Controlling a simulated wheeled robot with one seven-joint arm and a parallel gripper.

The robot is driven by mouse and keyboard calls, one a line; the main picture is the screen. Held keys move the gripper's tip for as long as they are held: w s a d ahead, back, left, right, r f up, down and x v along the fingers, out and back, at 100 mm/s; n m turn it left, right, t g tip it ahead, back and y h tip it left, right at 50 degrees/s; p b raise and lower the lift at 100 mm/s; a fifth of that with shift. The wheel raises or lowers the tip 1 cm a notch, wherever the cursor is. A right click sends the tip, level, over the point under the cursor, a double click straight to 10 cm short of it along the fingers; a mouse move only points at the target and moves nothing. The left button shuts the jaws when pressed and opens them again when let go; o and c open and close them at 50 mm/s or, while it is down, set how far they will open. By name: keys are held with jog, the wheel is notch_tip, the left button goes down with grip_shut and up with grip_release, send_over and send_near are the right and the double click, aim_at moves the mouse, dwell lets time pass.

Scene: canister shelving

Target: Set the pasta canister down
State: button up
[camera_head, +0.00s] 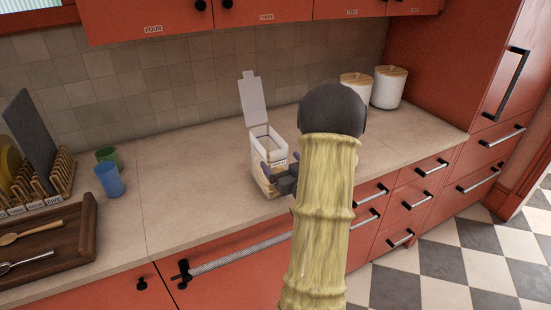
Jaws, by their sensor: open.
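The pasta canister (268,142) is a pale, see-through box with a white rim. Its white lid (252,97) is hinged up at the back. It stands upright on the beige counter (195,190), near the front edge. My gripper (270,176) is at the canister's lower front right, with its dark fingers open beside it. The fingers overlap the canister in the picture, and I cannot tell whether they touch it. My arm hides the counter to the right of the canister.
Two white canisters with wooden lids (390,87) (356,88) stand at the back right. A blue cup (108,180) and a green cup (108,156) stand at the left, near a wooden tray (85,235) and a plate rack (62,172). Counter left of the canister is clear.

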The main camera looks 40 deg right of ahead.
jog(key=v, duration=0.4)
jog(key=shift+s+b, duration=0.15)
jog(key=shift+b, duration=0.2)
jog(key=shift+a, duration=0.1)
jog(key=w+a+f+n+g+y, duration=0.1)
jog(key=w+a+f+g, duration=0.1)
jog(key=a+g, duration=0.35)
jog(key=w+a+f+g+y, duration=0.1)
jog(key=w+a+f+g, duration=0.15)
jog(key=a, duration=0.65)
jog(key=s+a+f+n+g+y, duration=0.1)
jog(key=s+a+g, duration=0.5)
jog(key=s+a, duration=0.7)
jog(key=a+y, duration=0.1)
jog(key=a, duration=0.2)
jog(key=shift+a+f+n+g, duration=0.15)
jog(key=shift+f+n+g, duration=0.15)
jog(key=shift+g, duration=0.1)
